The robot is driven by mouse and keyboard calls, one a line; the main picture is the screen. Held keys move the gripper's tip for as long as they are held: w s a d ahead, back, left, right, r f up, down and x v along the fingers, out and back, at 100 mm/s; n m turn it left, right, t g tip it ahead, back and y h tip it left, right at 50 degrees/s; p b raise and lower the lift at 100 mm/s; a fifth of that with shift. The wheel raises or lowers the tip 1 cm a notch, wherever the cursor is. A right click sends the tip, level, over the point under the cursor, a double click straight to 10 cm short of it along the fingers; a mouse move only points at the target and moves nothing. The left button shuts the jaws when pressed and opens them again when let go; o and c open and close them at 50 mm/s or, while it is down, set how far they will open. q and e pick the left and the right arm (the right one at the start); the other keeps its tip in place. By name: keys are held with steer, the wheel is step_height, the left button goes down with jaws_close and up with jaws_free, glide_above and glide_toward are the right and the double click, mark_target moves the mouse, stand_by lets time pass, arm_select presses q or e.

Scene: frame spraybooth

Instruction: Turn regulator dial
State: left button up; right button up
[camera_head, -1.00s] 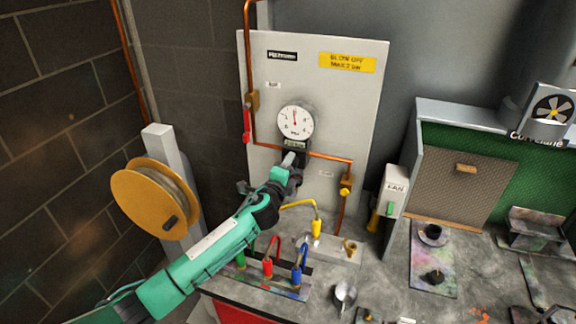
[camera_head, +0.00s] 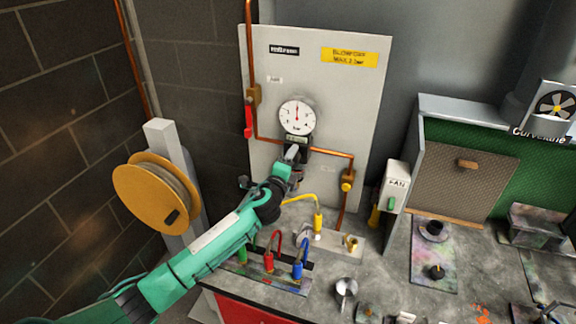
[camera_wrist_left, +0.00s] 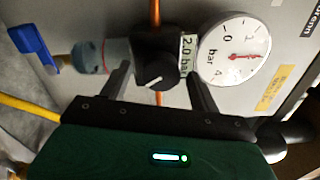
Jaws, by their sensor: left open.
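The black regulator dial (camera_wrist_left: 155,70) sits below the round white pressure gauge (camera_head: 297,117) on the grey wall panel (camera_head: 370,60). In the left wrist view the gauge (camera_wrist_left: 235,52) has a red needle, and a small display beside the dial (camera_wrist_left: 187,55) reads about 2.0 bar. My left gripper (camera_head: 292,160) reaches up to the regulator; in the left wrist view its two fingers (camera_wrist_left: 160,88) stand apart on either side of the dial. I cannot tell whether they touch it. My right gripper is not in view.
Copper pipes (camera_head: 335,155) with a red-handled valve (camera_head: 248,122) and a brass valve (camera_head: 347,182) run over the panel. A hose reel (camera_head: 155,195) stands left; a fan switch box (camera_head: 394,190) is right.

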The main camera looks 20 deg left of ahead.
arm_select(q)
steer(key=s+b, duration=0.4)
steer(key=s, duration=0.9)
steer(key=shift+s+a+f, duration=0.15)
steer(key=shift+s+a, duration=0.15)
steer(key=shift+s, duration=0.1)
